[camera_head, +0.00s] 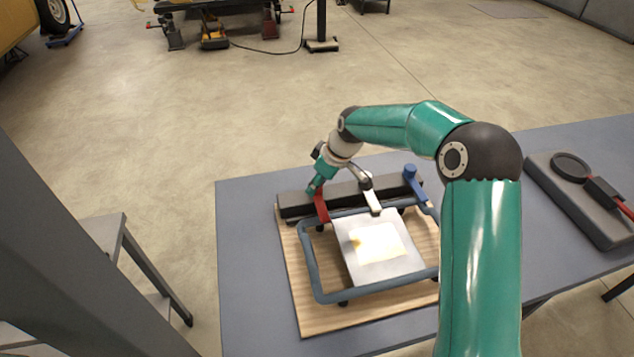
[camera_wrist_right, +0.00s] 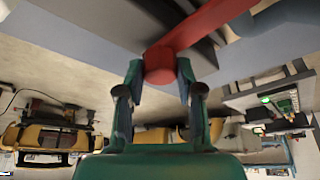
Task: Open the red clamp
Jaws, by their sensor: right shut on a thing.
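The red clamp (camera_head: 321,207) is a short red lever at the left end of a dark bar on the table. In the right wrist view the red clamp (camera_wrist_right: 205,30) is a long red arm with a rounded knob at its end. My right gripper (camera_head: 314,187) is at the upper end of this lever. In the right wrist view its two fingers (camera_wrist_right: 160,78) are shut on the knob, one on each side. My left gripper is in neither view.
A white clamp (camera_head: 366,186) and a blue clamp (camera_head: 416,183) stand to the right. A blue-grey frame (camera_head: 310,262) surrounds a pale plate (camera_head: 352,268) on a wooden board (camera_head: 300,308). A grey tray (camera_head: 567,208) lies at right. The table's left strip is clear.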

